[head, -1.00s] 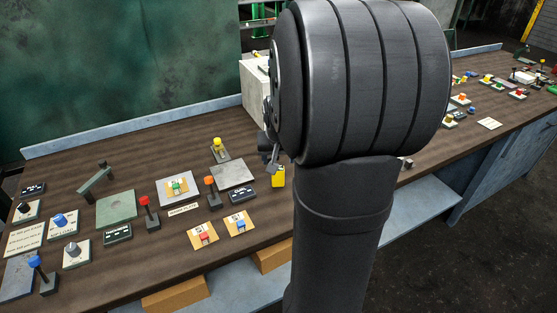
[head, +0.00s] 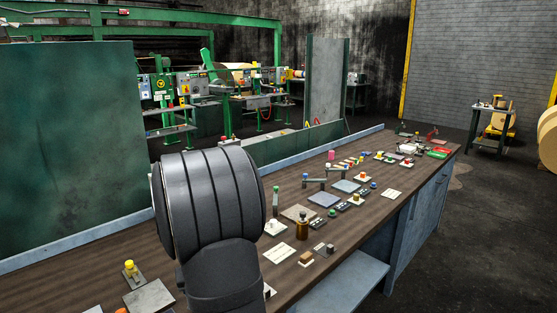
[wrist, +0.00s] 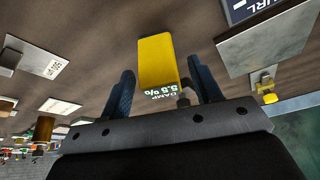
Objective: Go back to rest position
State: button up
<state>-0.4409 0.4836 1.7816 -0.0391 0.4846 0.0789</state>
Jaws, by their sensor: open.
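In the wrist view my gripper (wrist: 161,66) is open. Its two dark blue fingers stand apart on either side of a yellow meter (wrist: 156,60), whose small display reads "DAMP 5.5%". Gaps show between the meter and both fingers, so it is not gripped. In the head view my dark arm covers the left middle of the bench, and my gripper and the yellow meter are hidden.
A yellow-knobbed lever (head: 130,270) and grey plate (head: 149,298) lie left. A green panel (head: 70,140) stands behind.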

jog(key=shift+x, duration=1.5)
jog(key=shift+r, duration=0.15)
jog(key=v, duration=1.2)
jog(key=x, duration=1.2)
jog(key=shift+f, duration=0.25)
notch_tip(320, 180, up, 4)
jog(key=shift+r, duration=0.15)
jog(key=shift+s+d+r, duration=0.1)
jog(key=shift+d+r, duration=0.35)
jog(key=shift+d, duration=0.1)
jog(key=shift+o, duration=0.2)
